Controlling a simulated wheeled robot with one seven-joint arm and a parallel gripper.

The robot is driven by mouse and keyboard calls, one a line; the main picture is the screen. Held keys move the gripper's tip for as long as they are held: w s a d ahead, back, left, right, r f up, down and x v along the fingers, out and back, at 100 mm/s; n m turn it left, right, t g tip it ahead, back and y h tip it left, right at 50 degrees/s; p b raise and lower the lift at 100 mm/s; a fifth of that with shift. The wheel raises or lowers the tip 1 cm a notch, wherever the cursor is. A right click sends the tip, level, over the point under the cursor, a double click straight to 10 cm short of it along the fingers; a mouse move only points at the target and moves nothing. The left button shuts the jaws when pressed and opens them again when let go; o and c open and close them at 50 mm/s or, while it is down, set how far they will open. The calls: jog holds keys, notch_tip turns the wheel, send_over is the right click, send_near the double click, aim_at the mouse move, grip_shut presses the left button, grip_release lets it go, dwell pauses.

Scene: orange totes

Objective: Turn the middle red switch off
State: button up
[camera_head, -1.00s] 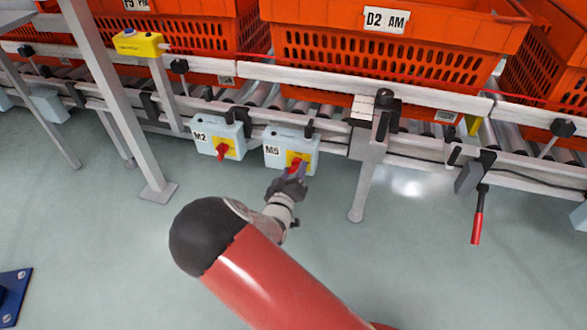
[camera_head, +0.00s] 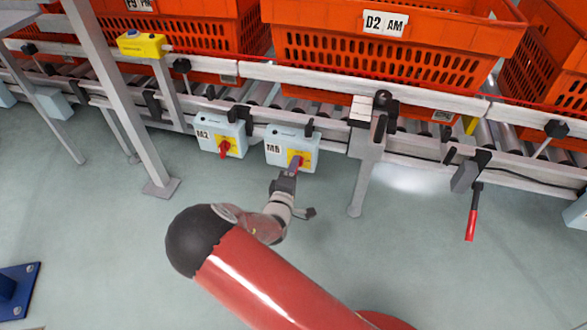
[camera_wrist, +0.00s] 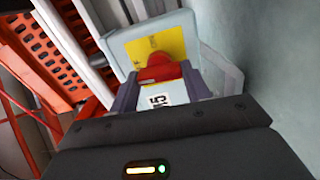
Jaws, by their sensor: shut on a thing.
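A pale blue box labelled M5 (camera_head: 280,133) hangs below the conveyor rail. Its red switch (camera_wrist: 160,68) sits on a yellow plate (camera_wrist: 145,48). My gripper (camera_head: 293,166) reaches the front of this box from below in the head view. In the wrist view its two fingers lie on either side of the red switch, shut on it. In the head view, the fingers hide much of the switch. A similar box labelled M2 (camera_head: 209,131) hangs to the left, with its own red switch (camera_head: 224,149).
Orange totes (camera_head: 390,55) stand on the roller conveyor above. A grey support leg (camera_head: 365,175) is right of the M5 box, and a red-handled lever (camera_head: 472,212) hangs farther right. A grey post (camera_head: 115,90) stands left. The floor in front is open.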

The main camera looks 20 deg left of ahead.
jog(key=shift+n, duration=0.5)
jog(key=o, duration=1)
jog(key=s, duration=0.8)
jog(key=shift+p, duration=0.3)
